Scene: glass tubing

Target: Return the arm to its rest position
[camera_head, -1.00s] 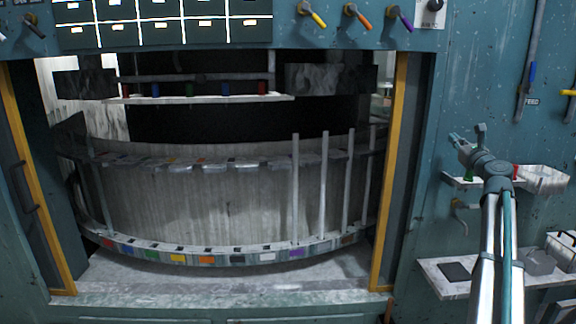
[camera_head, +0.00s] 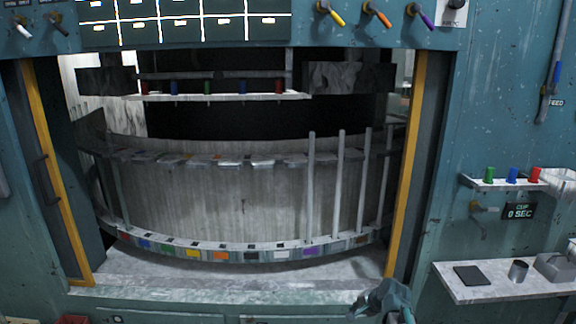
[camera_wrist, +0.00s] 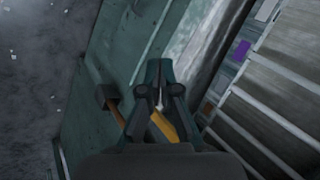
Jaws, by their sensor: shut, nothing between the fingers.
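My gripper (camera_head: 376,299) is low in the head view, in front of the machine's sill near the lower right corner of the opening. Only the end of my arm shows there, at the bottom edge. In the wrist view, my gripper's two dark fingers (camera_wrist: 159,88) point up the picture and are shut together with nothing between them. They appear apart from the machine's surfaces behind them.
A curved rack (camera_head: 200,250) with coloured labels stands inside the opening, with upright glass tubes (camera_head: 310,190) at its right. Yellow door edges (camera_head: 407,170) flank it. On the right wall are a shelf with coloured pieces (camera_head: 513,175) and a lower shelf (camera_head: 500,292) with a cup (camera_head: 518,270).

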